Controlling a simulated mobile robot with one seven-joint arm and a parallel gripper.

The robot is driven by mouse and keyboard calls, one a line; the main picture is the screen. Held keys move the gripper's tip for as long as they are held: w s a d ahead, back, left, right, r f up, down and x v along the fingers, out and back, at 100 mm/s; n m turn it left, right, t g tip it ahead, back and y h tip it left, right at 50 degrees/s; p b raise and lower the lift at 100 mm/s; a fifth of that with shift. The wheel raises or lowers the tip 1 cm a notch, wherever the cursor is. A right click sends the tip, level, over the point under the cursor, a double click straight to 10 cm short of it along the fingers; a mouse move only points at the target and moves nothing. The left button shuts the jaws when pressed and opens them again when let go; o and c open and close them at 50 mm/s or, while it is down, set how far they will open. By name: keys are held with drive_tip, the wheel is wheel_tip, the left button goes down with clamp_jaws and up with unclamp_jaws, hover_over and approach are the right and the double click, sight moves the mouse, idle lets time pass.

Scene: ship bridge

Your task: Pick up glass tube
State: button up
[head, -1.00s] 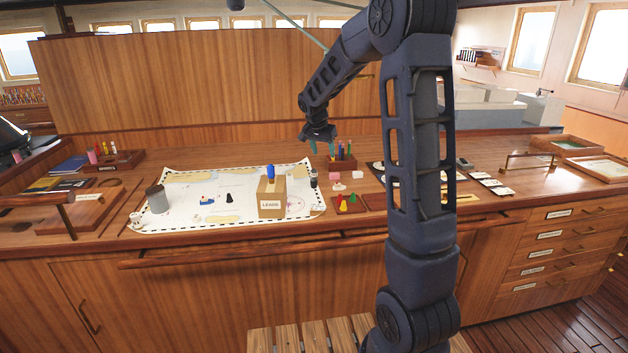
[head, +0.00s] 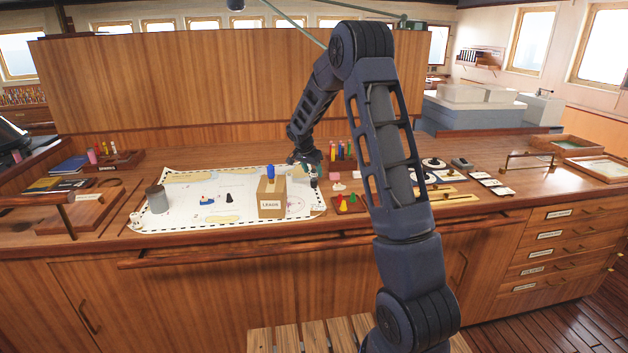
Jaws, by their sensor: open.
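I cannot make out a glass tube for certain. A small upright dark-and-pale item (head: 313,182) stands at the right edge of the chart, right of the box marked LEADS (head: 271,205), and may be a small vial. My gripper (head: 308,166) is open, pointing down just above and behind that item. Its fingers are small in the head view, and I see nothing between them. I cannot tell whether they touch the item.
A white chart (head: 180,215) covers the counter's left middle, with a grey cylinder (head: 157,199) on it. A rack of colored sticks (head: 343,164) stands right of my gripper. Red, yellow and green pawns (head: 343,205) sit in front. My arm hides part of the right counter.

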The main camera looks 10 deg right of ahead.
sight(315, 178)
drive_tip(key=shift+x, duration=2.85)
drive_tip(key=shift+a+r, duration=0.1)
drive_tip(key=c, duration=1)
drive_tip(key=shift+c, duration=0.2)
